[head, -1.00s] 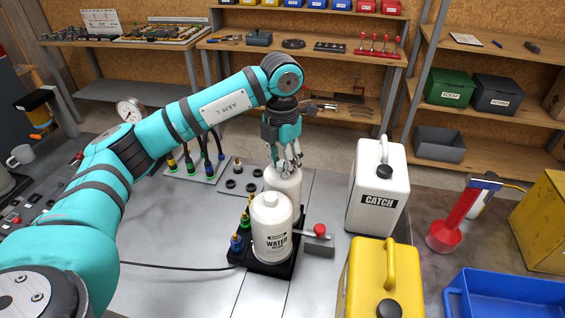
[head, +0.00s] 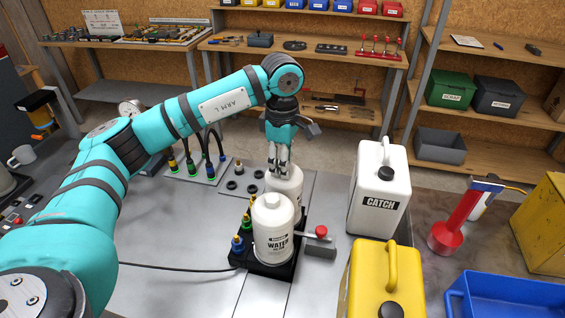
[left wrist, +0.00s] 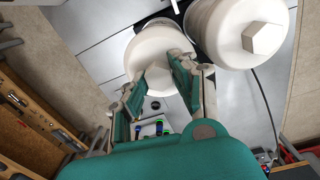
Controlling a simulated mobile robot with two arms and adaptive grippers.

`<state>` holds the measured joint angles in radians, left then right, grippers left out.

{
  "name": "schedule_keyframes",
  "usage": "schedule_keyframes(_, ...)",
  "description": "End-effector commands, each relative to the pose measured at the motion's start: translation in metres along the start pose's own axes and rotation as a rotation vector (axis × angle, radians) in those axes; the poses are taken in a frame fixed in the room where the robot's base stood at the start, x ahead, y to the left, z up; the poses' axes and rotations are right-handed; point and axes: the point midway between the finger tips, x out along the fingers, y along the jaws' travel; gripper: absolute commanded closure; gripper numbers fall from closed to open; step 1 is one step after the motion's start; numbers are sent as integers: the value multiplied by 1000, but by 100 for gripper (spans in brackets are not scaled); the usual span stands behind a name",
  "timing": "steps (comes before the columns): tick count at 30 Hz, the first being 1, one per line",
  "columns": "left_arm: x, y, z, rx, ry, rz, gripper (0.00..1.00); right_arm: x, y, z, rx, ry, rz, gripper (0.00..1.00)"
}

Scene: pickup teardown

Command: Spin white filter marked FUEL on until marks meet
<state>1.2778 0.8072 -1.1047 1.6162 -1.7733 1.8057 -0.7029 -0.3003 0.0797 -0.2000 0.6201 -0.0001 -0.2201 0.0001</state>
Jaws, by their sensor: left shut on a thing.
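A white filter (head: 290,182) stands at the back of the black base (head: 282,268), mostly hidden behind the white filter marked WATER (head: 273,225). Its own label does not show. My left gripper (head: 279,164) points down from above and is shut on the top of this rear filter. In the left wrist view, my left gripper's fingers (left wrist: 155,78) sit on either side of the raised nut on the rear filter's white top (left wrist: 143,50). The WATER filter's top with its hex nut (left wrist: 262,38) is beside it. Alignment marks cannot be made out. My right gripper does not show.
A red-knobbed lever (head: 320,232) sticks out right of the base. A white CATCH can (head: 378,218) and a yellow can (head: 375,285) stand to the right. Several hose connectors stand on a plate (head: 212,172) at the left. The grey bench left of the base is mostly clear.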

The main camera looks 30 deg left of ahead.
Motion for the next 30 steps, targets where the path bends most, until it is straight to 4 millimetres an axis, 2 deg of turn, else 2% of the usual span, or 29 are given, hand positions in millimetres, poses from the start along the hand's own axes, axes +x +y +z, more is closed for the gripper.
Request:
schedule_keyframes(1,14,-6,1,102,7,-28,100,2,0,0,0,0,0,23)
schedule_keyframes(15,14,-5,2,1017,-9,-30,100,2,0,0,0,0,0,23)
schedule_keyframes(16,14,-6,3,1005,-9,-30,70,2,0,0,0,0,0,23)
schedule_keyframes(20,14,-6,3,999,-9,-30,53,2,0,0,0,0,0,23)
schedule_keyframes(21,14,-6,3,999,-9,-30,50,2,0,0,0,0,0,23)
schedule_keyframes(30,13,-6,2,997,-8,-31,50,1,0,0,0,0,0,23)
